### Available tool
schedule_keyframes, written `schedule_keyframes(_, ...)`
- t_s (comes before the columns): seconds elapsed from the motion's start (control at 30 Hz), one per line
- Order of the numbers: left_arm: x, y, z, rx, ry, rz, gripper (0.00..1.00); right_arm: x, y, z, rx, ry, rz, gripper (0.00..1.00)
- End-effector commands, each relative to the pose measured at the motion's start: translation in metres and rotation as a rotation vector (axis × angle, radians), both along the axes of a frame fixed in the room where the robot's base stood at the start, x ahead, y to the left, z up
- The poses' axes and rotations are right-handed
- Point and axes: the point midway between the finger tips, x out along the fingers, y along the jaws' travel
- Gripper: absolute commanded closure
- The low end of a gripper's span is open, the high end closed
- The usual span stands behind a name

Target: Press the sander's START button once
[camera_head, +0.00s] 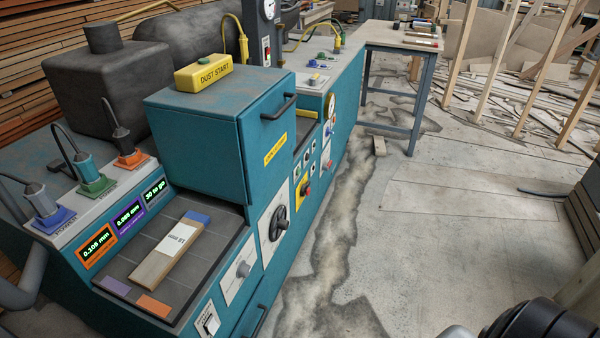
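The teal sander (195,140) stands along the left and centre. Its front panel carries small round buttons (297,171) and a red button on a yellow plate (305,188). Their labels are too small to read, so I cannot tell which is START. A yellow box marked DUST START (204,75) sits on top of the hood. A wooden piece with a white label (172,250) lies on the dark infeed bed in front of the hood. Neither of my grippers shows in the head view.
Three lit displays (128,217) and several coloured plugs (131,158) line the left side. A blue-legged table (405,38) stands behind. Floor to the right is mostly clear, with boards (583,205) at the right edge.

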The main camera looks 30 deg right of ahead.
Motion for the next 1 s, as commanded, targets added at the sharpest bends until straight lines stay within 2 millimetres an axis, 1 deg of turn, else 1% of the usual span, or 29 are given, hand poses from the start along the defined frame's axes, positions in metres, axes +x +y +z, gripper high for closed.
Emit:
schedule_keyframes(0.03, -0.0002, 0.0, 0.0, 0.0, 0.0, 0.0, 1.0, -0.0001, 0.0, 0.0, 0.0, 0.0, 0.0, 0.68)
schedule_keyframes(0.23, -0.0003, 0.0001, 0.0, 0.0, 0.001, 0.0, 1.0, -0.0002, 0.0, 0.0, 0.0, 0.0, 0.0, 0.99)
schedule_keyframes(0.27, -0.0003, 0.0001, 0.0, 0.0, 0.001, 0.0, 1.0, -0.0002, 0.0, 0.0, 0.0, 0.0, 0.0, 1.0)
schedule_keyframes(1.0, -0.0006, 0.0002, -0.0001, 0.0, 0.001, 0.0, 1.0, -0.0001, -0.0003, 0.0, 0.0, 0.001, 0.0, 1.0)
